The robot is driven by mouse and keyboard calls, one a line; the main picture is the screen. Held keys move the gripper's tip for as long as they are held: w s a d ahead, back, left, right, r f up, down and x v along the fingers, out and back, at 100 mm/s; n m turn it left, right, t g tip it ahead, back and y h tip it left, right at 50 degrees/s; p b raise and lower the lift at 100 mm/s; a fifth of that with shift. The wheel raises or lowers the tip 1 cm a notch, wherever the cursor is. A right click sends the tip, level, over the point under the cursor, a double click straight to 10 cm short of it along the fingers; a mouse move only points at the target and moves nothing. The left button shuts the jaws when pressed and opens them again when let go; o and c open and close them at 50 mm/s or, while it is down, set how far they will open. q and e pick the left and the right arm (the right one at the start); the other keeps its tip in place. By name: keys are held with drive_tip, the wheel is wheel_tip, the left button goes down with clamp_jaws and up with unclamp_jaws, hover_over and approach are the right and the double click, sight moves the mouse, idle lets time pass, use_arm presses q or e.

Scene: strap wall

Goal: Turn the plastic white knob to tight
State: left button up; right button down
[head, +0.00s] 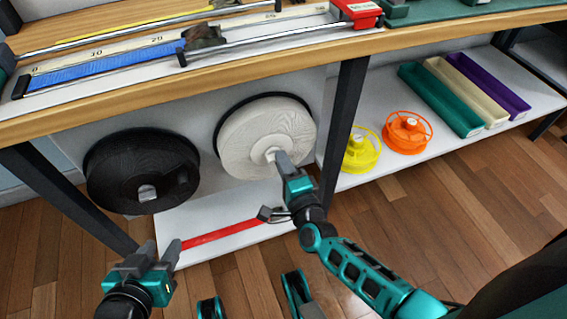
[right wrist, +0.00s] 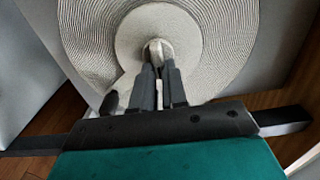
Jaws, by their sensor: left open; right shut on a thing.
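A large white ribbed disc (head: 245,135) stands below the bench top, to the right of a similar black disc. The white knob (right wrist: 157,46) sits at the centre of the white disc. My right gripper (head: 275,158) reaches up to it, and in the right wrist view its two fingers (right wrist: 158,70) are shut on the knob, covering its lower part. My left gripper (head: 161,248) is open and empty, low and to the left, below the black disc and apart from both discs.
The black disc (head: 143,170) has a pale knob. A red strip (head: 235,231) lies on the low white shelf. A dark table leg (head: 343,125) stands right of the white disc. Yellow (head: 360,153) and orange (head: 407,132) reels and long trays (head: 440,100) are further right.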

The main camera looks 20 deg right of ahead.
idle(0.3)
drive_tip(key=c, duration=1.4)
unclamp_jaws()
use_arm(q)
drive_tip(key=shift+f, duration=0.1)
use_arm(e)
drive_tip(key=shift+o, duration=1.2)
